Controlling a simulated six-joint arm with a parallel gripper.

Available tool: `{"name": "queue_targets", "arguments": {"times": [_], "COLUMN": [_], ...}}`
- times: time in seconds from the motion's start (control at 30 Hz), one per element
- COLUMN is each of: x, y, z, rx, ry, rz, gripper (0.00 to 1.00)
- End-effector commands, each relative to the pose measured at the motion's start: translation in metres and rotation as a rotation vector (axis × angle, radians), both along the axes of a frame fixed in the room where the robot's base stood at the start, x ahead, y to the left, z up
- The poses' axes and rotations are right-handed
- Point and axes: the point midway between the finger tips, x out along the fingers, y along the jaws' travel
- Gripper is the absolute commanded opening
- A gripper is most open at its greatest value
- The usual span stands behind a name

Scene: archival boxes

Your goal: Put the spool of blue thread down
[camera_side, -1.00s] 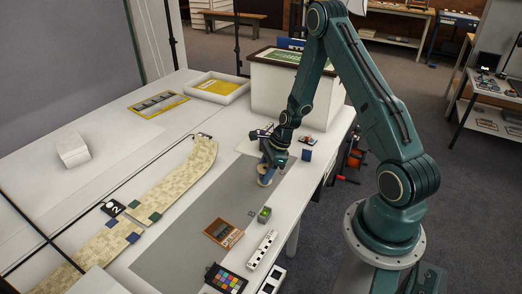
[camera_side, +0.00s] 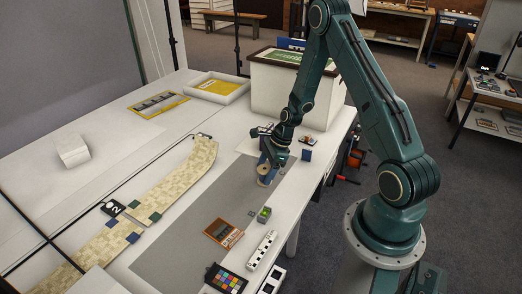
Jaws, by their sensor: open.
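The jaws partly hide the spool. I cannot tell whether a finger still touches it.
A white box (camera_side: 290,95) with a dark rim stands behind my gripper. A small blue block (camera_side: 306,155) sits to the right. A green-topped item (camera_side: 264,215), an orange-brown framed card (camera_side: 223,233) and a colour chart (camera_side: 226,279) lie nearer. A woven strip (camera_side: 180,177) lies left.

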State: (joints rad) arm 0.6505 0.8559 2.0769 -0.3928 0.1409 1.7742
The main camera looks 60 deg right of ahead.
Motion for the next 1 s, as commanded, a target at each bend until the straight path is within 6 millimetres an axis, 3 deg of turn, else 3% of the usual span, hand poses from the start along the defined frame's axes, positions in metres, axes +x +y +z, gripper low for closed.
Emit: {"name": "queue_targets", "arguments": {"times": [0.7, 1.0], "x": [-0.024, -0.030], "y": [-0.025, -0.030], "z": [0.083, 0.102], "rx": [-0.002, 0.000], "ry": [-0.002, 0.000], "rz": [-0.001, -0.001], "gripper": [0.67, 0.67]}}
